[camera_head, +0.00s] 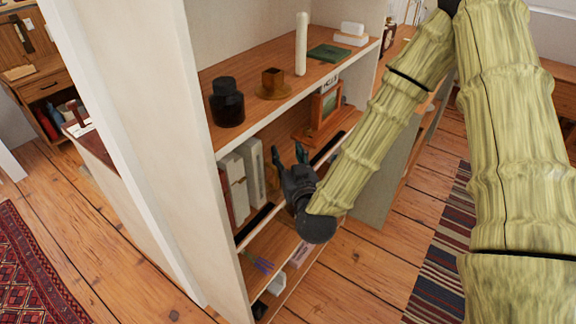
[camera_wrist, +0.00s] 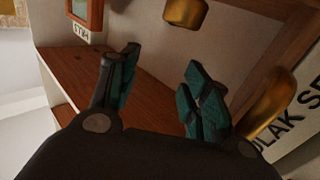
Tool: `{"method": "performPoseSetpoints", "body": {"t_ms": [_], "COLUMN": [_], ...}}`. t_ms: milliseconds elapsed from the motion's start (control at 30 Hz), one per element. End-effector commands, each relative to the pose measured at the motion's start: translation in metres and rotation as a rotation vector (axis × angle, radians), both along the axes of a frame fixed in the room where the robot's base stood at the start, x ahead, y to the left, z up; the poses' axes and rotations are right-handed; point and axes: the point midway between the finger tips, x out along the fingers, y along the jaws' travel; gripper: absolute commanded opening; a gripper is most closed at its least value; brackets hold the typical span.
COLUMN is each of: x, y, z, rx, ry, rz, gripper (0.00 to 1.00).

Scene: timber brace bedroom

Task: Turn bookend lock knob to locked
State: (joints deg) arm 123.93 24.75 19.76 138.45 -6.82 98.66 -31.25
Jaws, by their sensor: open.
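My gripper (camera_head: 287,157) is in front of the middle shelf, between the pale books and a wooden framed stand. In the wrist view its two dark green fingers (camera_wrist: 161,84) are apart with nothing between them. Two brass-coloured rounded pieces show there: one at the top (camera_wrist: 186,11), beyond the fingers, and one at the right (camera_wrist: 268,100), beside the right finger. Either could be the lock knob; I cannot tell which, nor its setting. Both appear apart from the fingertips. The bookend is not clearly identifiable. In the head view my gripper and arm hide part of the shelf.
Pale books (camera_head: 243,178) stand left of my gripper. The wooden framed stand (camera_head: 325,107) is to its right. A lettered panel (camera_wrist: 301,119) is close at the right.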

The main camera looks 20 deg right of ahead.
Motion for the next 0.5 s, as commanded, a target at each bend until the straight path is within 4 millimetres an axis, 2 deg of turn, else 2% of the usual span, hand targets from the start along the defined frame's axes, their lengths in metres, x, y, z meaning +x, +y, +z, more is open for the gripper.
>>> {"method": "performPoseSetpoints", "body": {"t_ms": [200, 500], "x": [0.000, 0.000], "y": [0.000, 0.000], "z": [0.025, 0.041], "rx": [0.000, 0.000], "ry": [-0.002, -0.001], "rz": [0.000, 0.000], "gripper": [0.47, 0.47]}}
